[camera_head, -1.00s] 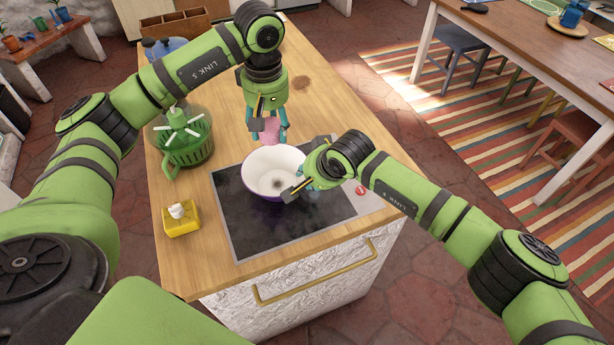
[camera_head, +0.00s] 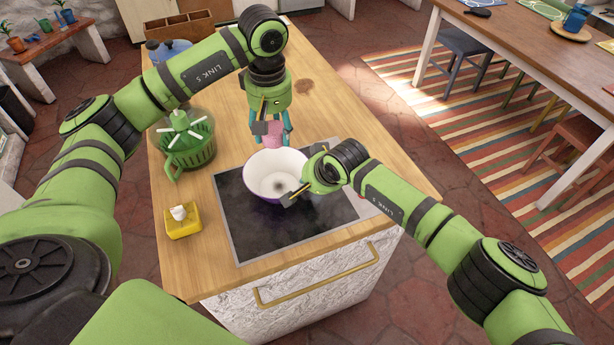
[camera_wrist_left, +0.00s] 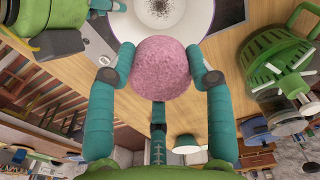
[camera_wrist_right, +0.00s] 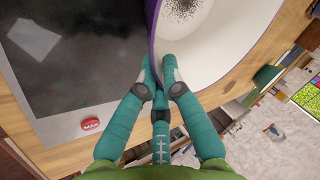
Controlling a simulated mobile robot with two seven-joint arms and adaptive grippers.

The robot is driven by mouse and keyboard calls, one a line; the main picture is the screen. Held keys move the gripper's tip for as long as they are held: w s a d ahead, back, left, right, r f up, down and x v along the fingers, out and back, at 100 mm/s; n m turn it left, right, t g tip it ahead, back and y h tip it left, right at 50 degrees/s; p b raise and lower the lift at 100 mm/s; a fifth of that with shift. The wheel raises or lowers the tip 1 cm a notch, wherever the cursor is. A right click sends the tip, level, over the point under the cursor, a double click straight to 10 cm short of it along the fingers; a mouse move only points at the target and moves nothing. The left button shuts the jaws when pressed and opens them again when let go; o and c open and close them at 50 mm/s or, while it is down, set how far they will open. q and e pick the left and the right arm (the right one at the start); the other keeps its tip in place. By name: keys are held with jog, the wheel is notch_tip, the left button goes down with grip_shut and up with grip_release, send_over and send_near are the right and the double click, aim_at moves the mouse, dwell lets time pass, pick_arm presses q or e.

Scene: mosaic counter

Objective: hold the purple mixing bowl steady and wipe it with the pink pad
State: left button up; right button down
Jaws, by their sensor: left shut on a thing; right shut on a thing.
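The purple mixing bowl (camera_head: 262,189) stands upright on the dark cooktop, white inside with a dark speckled patch at its bottom. The bowl's rim and wall also show in the right wrist view (camera_wrist_right: 154,30). My right gripper (camera_head: 292,196) is shut on the bowl's near right rim, with fingers on both sides of the wall in the right wrist view (camera_wrist_right: 158,72). My left gripper (camera_head: 272,138) is shut on the pink pad (camera_wrist_left: 162,68), a rounded fuzzy piece. It holds the pad just beyond the bowl's far rim, apart from the dark patch.
The black cooktop (camera_head: 240,225) is set in a wooden counter (camera_head: 200,225). A green salad spinner (camera_head: 188,150) stands left of the bowl, with a yellow dish (camera_head: 183,225) nearer. A blue pot (camera_head: 172,50) and wooden box (camera_head: 180,30) are at the back. A red button (camera_wrist_right: 90,124) marks the cooktop's edge.

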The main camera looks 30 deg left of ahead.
pick_arm(q)
notch_tip(320, 180, down, 8)
jog(key=shift+a, duration=0.15)
dwell(0.4)
jog(key=shift+r, duration=0.1)
jog(key=shift+h, duration=0.6)
jog(key=shift+a+g, duration=0.1)
jog(key=shift+g, duration=0.2)
jog(key=shift+a, duration=0.45)
